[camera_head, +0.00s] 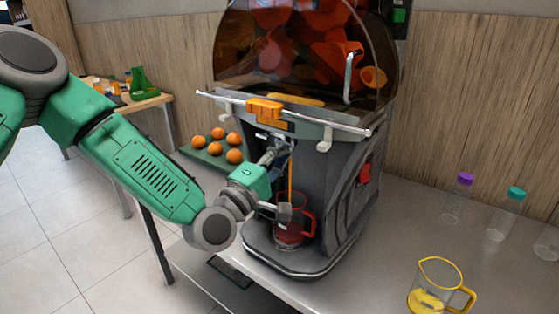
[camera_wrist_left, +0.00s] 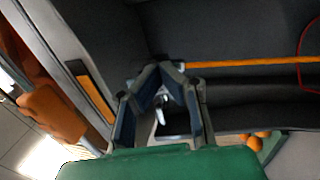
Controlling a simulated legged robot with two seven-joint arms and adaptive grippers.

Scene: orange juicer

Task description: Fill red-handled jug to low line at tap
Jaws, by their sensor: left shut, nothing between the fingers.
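The red-handled jug (camera_head: 297,228) stands on the base of the juicer (camera_head: 345,215), below the tap, partly hidden by my left wrist. A thin orange stream (camera_head: 291,180) falls from the tap area into it; the stream also crosses the left wrist view (camera_wrist_left: 250,63), where part of the jug's red edge (camera_wrist_left: 302,45) shows at the right. I cannot read the level or the low line. My left gripper (camera_head: 279,149) is at the tap on the juicer's front, its fingers (camera_wrist_left: 168,70) shut and empty. The tap itself is mostly hidden. My right gripper is out of view.
A yellow-handled jug (camera_head: 428,288) with yellow contents stands front right. Bottles with purple (camera_head: 465,178) and teal (camera_head: 516,193) caps stand at the right. Several oranges (camera_head: 234,156) lie on a green tray at the left. The counter right of the juicer has clear room.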

